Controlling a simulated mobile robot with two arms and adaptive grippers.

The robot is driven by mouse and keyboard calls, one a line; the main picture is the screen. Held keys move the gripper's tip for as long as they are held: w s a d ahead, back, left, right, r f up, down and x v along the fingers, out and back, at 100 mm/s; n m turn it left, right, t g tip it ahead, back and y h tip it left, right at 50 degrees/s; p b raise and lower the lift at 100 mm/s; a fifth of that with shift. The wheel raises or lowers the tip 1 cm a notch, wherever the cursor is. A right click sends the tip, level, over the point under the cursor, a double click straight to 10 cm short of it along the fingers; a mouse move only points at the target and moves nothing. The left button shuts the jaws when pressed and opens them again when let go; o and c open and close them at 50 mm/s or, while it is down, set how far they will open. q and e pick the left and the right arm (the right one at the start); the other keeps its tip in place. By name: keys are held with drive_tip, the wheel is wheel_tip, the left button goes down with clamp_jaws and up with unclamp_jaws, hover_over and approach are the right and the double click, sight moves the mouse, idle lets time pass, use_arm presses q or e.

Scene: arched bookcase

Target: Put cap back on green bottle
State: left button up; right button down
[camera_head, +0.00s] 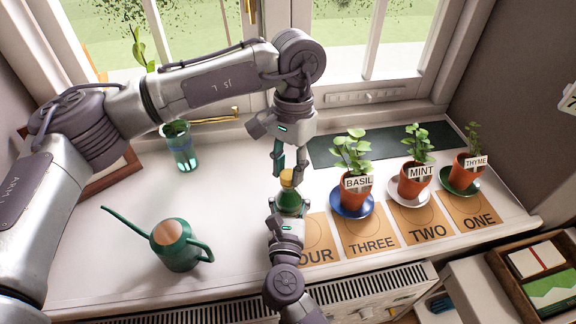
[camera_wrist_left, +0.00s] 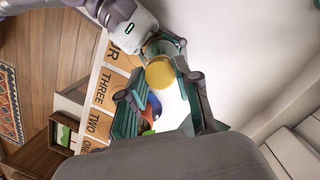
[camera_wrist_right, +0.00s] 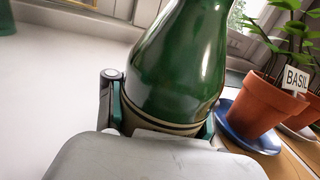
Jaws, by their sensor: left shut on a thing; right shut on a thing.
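The green bottle (camera_head: 289,200) stands upright on the white sill in front of the window. My right gripper (camera_head: 284,218) is shut around its lower body; the right wrist view shows the green glass (camera_wrist_right: 178,65) between the fingers (camera_wrist_right: 160,122). The yellow-tan cap (camera_head: 286,176) is at the top of the bottle. My left gripper (camera_head: 289,170) points down from above and is shut on the cap, which also shows between its fingers in the left wrist view (camera_wrist_left: 160,73). I cannot tell whether the cap is fully seated; the bottle's mouth is hidden.
Potted basil (camera_head: 352,187), mint (camera_head: 415,178) and thyme (camera_head: 468,170) stand on saucers to the right, near numbered cards. A green watering can (camera_head: 175,246) is at front left, a glass vase (camera_head: 180,148) behind it. The sill between can and bottle is clear.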

use_arm(q)
drive_tip(key=m, duration=0.6)
drive_tip(key=shift+s+d+t, duration=0.1)
drive_tip(key=shift+t, duration=0.2)
drive_tip(key=o, duration=0.7)
drive_tip(key=shift+w+r, duration=0.2)
drive_tip(key=shift+r, duration=2.1)
drive_tip(key=shift+c, duration=0.5)
